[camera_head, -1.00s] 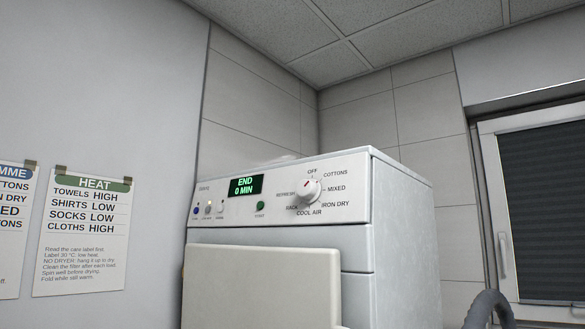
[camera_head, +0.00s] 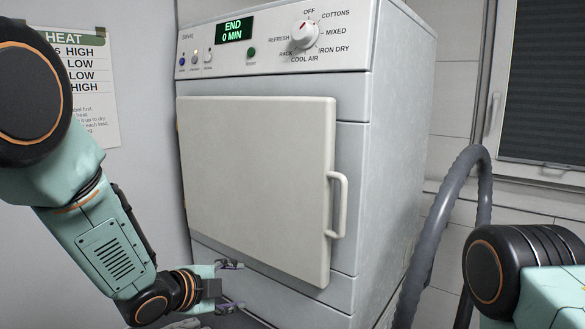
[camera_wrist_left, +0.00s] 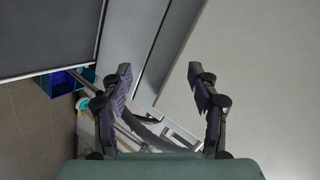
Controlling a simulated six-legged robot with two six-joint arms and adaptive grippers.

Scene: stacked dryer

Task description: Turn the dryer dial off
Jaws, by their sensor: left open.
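The white dryer dial (camera_head: 304,35) is on the right of the dryer's control panel (camera_head: 270,47) in the head view. Its small red mark is on the upper part of the knob, near OFF; its exact setting is too small to tell. The display (camera_head: 235,29) reads "END 0 MIN". My left gripper (camera_head: 236,286) is open and empty, low before the dryer front and well below the dial. Its two spread fingers also show in the left wrist view (camera_wrist_left: 160,88), where the dial is not seen. My right gripper is out of view.
The dryer door (camera_head: 255,180), with a handle (camera_head: 337,205) at its right, looks slightly ajar. A grey hose (camera_head: 440,225) stands to the right, before a dark-shuttered window (camera_head: 545,85).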

